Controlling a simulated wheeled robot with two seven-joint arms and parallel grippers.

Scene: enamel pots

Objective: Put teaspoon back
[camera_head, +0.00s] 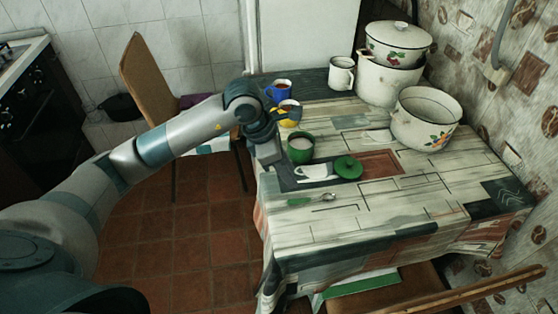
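A teaspoon (326,197) with a green end lies on the patterned tablecloth near the table's left edge, in front of the green mug (301,155). The green mug stands upright with something pale inside. A round green lid (348,167) lies to its right. My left gripper (271,157) is over the table's left edge, just left of the green mug and behind the teaspoon. Its fingers are dark and small, so I cannot tell whether they are open or shut or whether they touch the mug. My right gripper is out of view.
A blue mug (280,91), a yellow mug (290,119) and a white mug (342,74) stand toward the back. Large enamel pots (426,118) fill the back right. The table's front right (420,205) is clear. A wooden chair (152,82) stands left.

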